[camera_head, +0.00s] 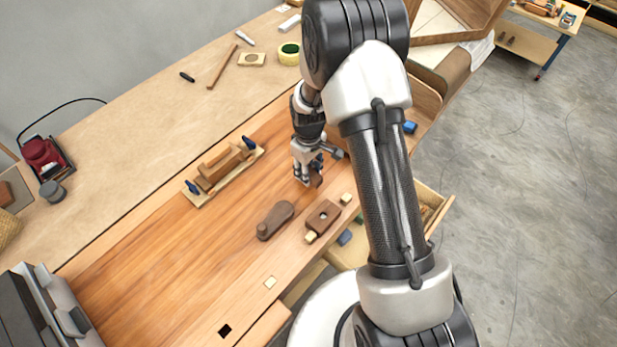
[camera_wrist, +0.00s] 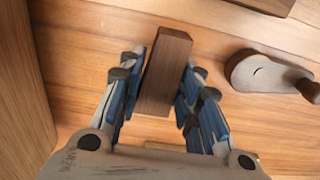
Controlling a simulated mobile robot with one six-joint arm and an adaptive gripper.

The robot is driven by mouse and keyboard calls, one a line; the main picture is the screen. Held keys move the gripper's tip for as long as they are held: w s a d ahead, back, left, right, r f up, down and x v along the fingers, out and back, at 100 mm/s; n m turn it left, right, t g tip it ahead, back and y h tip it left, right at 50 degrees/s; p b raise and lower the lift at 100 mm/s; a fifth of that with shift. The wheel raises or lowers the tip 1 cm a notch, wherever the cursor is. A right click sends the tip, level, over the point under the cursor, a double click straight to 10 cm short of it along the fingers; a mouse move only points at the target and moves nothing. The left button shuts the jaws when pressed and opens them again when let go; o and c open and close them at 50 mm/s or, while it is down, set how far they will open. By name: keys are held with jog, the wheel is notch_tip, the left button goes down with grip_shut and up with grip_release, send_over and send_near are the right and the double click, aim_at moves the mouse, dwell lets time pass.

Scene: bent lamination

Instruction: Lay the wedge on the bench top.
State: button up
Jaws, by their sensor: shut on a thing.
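The wedge is a dark brown wooden block (camera_wrist: 165,72), seen in the wrist view between the blue-padded fingers of my gripper (camera_wrist: 160,100). My gripper is shut on it. In the head view my gripper (camera_head: 308,172) is over the front part of the bench top (camera_head: 150,262), and the wedge (camera_head: 317,181) shows as a small dark piece at its fingertips. The wedge is low over the orange-brown bench top. I cannot tell whether it touches the wood.
A dark rounded wooden piece (camera_head: 275,220) and a brown block with a hole (camera_head: 323,215) lie nearer the front edge. A clamped wooden assembly (camera_head: 222,172) stands to the left. An open drawer (camera_head: 433,207) is at right. The bench's lower-left area is mostly clear.

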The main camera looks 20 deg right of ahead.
jog(key=shift+f, duration=1.8)
jog(key=shift+f+b, duration=0.15)
jog(key=shift+b, duration=0.25)
jog(key=o, duration=1.1)
